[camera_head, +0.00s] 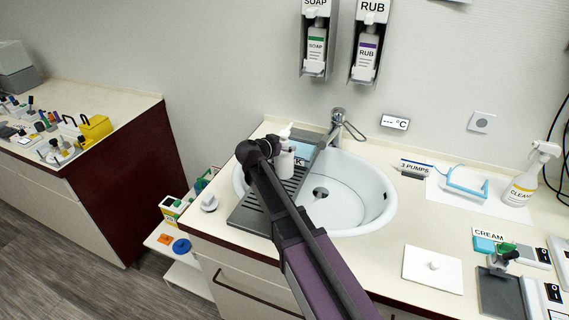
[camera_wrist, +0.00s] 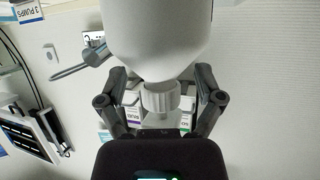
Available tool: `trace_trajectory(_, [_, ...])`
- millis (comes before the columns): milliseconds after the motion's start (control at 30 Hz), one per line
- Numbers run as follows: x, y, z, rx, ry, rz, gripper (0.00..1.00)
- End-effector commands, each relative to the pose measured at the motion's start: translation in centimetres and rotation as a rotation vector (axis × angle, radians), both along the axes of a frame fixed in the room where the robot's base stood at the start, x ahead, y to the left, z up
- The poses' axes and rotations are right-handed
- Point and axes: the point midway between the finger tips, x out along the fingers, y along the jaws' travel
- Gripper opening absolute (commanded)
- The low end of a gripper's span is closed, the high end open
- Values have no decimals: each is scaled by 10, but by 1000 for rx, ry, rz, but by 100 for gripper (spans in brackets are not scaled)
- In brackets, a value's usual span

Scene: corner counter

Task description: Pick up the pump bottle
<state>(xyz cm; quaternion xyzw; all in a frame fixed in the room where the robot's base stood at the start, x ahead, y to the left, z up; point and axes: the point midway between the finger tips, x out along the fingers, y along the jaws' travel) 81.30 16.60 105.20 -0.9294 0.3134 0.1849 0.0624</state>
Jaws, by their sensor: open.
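The white pump bottle (camera_head: 285,163) stands upright at the left side of the sink, by the grey drainer. The fingertips are partly hidden by the bottle.
The white sink basin (camera_head: 345,190) and its tap (camera_head: 339,125) are just right of the bottle. The ribbed drainer (camera_head: 253,216) lies under my arm. Soap (camera_head: 315,48) and rub (camera_head: 366,52) dispensers hang on the wall above. A spray bottle (camera_head: 522,185) stands far right.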

Motion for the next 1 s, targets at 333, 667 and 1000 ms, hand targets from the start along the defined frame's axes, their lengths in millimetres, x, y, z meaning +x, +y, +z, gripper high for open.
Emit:
trace_trajectory(333, [0, 0, 0, 0, 0, 1, 86])
trace_trajectory(667, [0, 0, 0, 0, 0, 1, 38])
trace_trajectory(1000, [0, 0, 0, 1, 1, 0, 0])
